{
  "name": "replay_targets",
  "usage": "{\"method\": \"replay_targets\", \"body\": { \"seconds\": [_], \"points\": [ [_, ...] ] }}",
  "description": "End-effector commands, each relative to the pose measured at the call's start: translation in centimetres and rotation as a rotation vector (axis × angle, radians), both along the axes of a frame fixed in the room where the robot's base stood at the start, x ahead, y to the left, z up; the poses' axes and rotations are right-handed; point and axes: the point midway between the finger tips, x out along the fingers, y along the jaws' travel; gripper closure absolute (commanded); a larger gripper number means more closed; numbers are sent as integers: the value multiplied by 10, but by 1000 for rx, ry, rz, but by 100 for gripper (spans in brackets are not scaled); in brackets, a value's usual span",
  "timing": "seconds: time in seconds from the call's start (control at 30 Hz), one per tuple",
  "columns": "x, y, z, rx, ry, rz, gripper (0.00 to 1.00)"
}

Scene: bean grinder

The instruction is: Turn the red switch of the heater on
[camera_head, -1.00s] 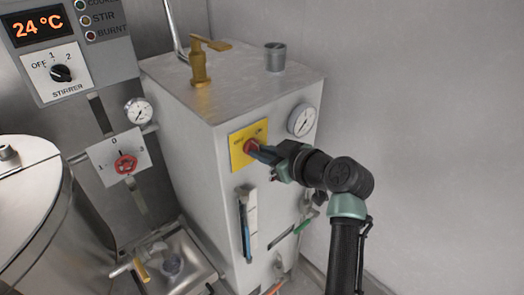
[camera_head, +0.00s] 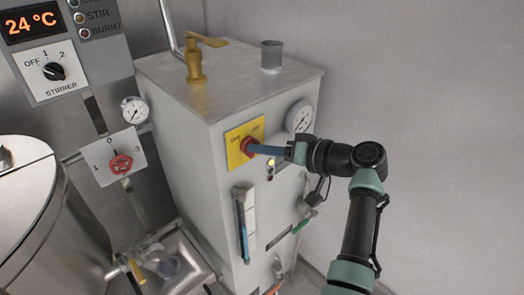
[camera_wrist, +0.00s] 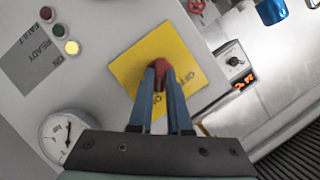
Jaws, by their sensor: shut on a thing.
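The heater (camera_head: 180,145) is a pale metal box in the middle of the head view. Its red switch (camera_head: 247,144) sits on a yellow plate (camera_head: 238,132) on the front face. My gripper (camera_head: 257,149) reaches it from the right, with its blue fingers shut on the switch. In the wrist view the fingers (camera_wrist: 160,80) lie on either side of the red switch (camera_wrist: 159,66), partly hiding it and the yellow plate (camera_wrist: 127,66). A yellow lamp (camera_wrist: 72,47) beside the "ON" label is lit; the red and green lamps next to it look dark.
A round gauge (camera_head: 300,117) is right of the plate, close above my gripper. A brass valve (camera_head: 195,65) and grey cup-like fitting (camera_head: 271,56) stand on top. The right wall is bare.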

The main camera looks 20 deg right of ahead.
Motion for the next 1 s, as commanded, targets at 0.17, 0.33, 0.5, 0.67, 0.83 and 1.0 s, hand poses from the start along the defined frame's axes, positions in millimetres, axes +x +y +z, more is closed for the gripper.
{"method": "replay_targets", "body": {
  "seconds": [0.17,0.33,0.5,0.67,0.83,1.0],
  "points": [
    [0,0,-2,58,23,1,100],
    [0,0,-2,85,34,1,100],
    [0,0,-2,91,36,2,100],
    [0,0,-2,91,36,2,100],
    [0,0,-2,90,36,1,71],
    [0,0,-2,90,35,1,54]
  ]
}}
